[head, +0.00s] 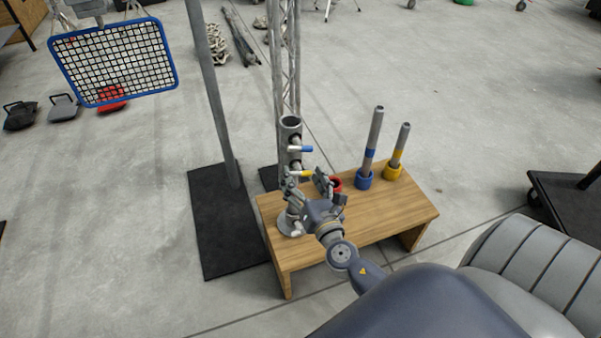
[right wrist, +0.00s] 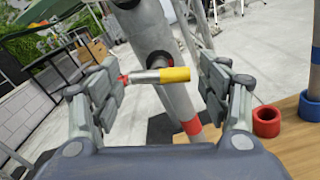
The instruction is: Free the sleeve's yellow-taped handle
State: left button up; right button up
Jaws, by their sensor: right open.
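The sleeve (head: 290,131) is an upright grey tube standing at the left end of the wooden bench. Its yellow-taped handle (head: 300,173) sticks out sideways, below a blue-taped handle (head: 302,148). In the right wrist view the yellow-taped handle (right wrist: 174,75) lies crosswise between the fingers of my right gripper (right wrist: 162,86). The fingers are spread wide, one on each side. I cannot tell whether the left finger touches the handle's bare end. A red band (right wrist: 192,127) shows lower on the grey tube. In the head view my right gripper (head: 309,184) partly hides the lower sleeve. My left gripper is not in view.
On the bench (head: 408,210), a blue-banded rod (head: 372,140) and a yellow-banded rod (head: 400,145) stand in matching rings. A red ring (right wrist: 266,122) sits right of my gripper. A grey pole (head: 212,90) and truss stand behind; a blue-framed mesh panel (head: 115,62) is at upper left.

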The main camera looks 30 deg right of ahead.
jog(key=v, duration=1)
jog(key=shift+d, duration=0.1)
jog(key=s+d+f+m+g+h, duration=0.1)
jog(key=s+d+f+m+g, duration=0.2)
jog(key=f+m, duration=0.55)
jog(key=s+f+m+g+h, duration=0.1)
jog(key=s+f+m+g, duration=0.2)
jog(key=f+m+g, duration=0.45)
jog(key=s+a+f+m+g+y, duration=0.4)
jog(key=s+a+f+m+y, duration=0.3)
jog(key=a+f+m, duration=0.6)
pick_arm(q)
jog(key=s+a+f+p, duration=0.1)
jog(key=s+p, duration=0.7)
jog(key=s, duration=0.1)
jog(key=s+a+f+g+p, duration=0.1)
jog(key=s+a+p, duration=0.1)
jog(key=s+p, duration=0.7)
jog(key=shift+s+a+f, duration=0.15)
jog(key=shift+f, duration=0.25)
pick_arm(e)
jog(key=s+d+f+n+g, duration=0.1)
jog(key=s+d, duration=0.1)
jog(key=s, duration=0.8)
jog(key=s+d+f+n+g, duration=0.1)
jog(key=s+f, duration=0.1)
jog(key=s, duration=0.8)
jog(key=shift+d+f+h, duration=0.3)
jog(key=shift+d, duration=0.1)
